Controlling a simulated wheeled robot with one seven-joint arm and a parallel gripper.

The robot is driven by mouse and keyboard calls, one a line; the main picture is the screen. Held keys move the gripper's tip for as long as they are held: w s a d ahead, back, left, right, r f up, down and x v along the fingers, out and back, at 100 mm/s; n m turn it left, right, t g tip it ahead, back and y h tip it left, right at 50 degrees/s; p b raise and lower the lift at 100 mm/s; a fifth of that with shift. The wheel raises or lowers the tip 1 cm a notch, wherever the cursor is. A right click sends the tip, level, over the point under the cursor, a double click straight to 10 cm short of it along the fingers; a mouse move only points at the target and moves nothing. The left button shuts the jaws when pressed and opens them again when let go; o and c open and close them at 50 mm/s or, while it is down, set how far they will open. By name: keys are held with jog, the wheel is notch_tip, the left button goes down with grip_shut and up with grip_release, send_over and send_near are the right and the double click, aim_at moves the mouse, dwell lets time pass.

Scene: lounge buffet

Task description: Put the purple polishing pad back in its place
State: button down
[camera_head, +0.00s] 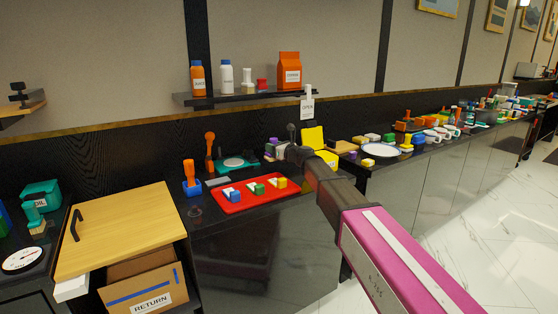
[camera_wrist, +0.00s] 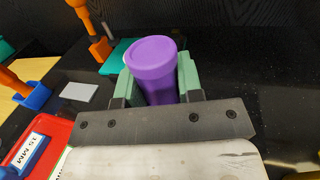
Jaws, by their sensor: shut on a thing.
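The purple polishing pad (camera_wrist: 152,60) is a smooth, round, cup-like purple piece with a flat top. In the wrist view it stands between the two green fingers of my gripper (camera_wrist: 157,82), which is shut on it. In the head view my gripper (camera_head: 284,151) is over the black counter, right of the red tray and left of an open yellow box; the pad is hard to make out there. No place marked for the pad can be made out in either view.
The red tray (camera_head: 227,205) holds small coloured blocks. A teal base (camera_wrist: 119,58) and an orange-handled tool in a blue holder (camera_wrist: 30,96) stand nearby. The yellow box (camera_head: 313,139) is close to my gripper. A shelf (camera_head: 235,99) with bottles hangs above.

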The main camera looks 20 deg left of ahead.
jog(key=w, duration=0.1)
jog(key=w+d+f, duration=0.1)
jog(key=w+f, duration=0.1)
jog(key=shift+w+d+f, duration=0.15)
jog(key=shift+w+d, duration=0.1)
jog(key=shift+f, duration=2)
jog(key=shift+f, duration=0.15)
jog(key=c, duration=0.8)
grip_release()
jog(key=shift+d+r, duration=0.1)
jog(key=shift+r, duration=0.1)
jog(key=v, duration=1.2)
